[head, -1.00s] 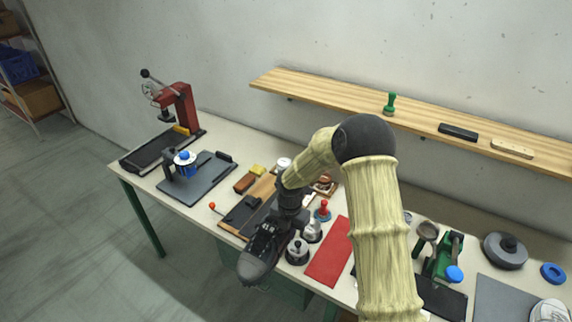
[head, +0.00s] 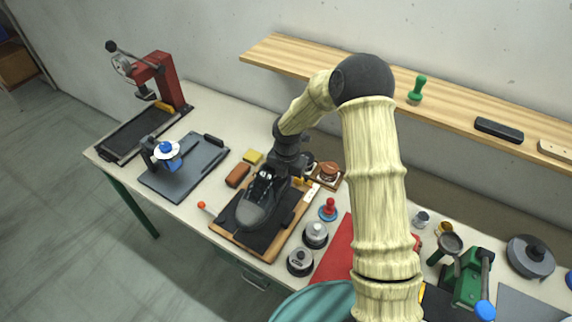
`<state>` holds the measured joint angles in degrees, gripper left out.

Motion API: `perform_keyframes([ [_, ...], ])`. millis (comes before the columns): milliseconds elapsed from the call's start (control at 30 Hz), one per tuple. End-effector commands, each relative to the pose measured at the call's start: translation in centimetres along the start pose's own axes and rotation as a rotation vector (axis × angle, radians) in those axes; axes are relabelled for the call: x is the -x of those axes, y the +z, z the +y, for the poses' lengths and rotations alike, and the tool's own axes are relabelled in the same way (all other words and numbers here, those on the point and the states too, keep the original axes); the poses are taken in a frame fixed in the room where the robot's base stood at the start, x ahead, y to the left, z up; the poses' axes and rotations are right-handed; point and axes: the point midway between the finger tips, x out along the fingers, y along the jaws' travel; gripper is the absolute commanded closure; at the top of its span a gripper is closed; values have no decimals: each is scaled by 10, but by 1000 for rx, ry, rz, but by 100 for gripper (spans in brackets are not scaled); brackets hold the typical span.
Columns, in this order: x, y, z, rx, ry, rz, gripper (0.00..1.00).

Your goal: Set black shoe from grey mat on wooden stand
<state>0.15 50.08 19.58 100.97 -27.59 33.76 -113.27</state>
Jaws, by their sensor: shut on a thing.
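The black shoe (head: 258,209) is in my gripper (head: 274,176), which is shut on its rear, upper part. The shoe points toward the table's front edge. It is over the wooden stand (head: 267,255), a low wooden-framed board with a dark top. I cannot tell whether the sole touches the board. The shoe and gripper hide part of the board's middle and back. A grey mat (head: 528,306) shows partly at the lower right edge, and the bit in view is bare.
Round metal-topped pots (head: 315,235) and a red-knobbed stamp (head: 328,209) stand close right of the stand. A brown block (head: 238,175) and a yellow block (head: 252,157) lie behind it. A dark board (head: 185,182) with a blue-white device is left. A wooden shelf (head: 285,55) runs along the wall.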

Motion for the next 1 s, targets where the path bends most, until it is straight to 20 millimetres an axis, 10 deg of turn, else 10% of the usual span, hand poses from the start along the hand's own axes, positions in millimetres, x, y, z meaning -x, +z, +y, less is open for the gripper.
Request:
perform_keyframes([
  [533, -3, 1, -1, -3, 1, -1, 100],
  [1000, -44, 0, 0, 2, 0, 0, 100],
])
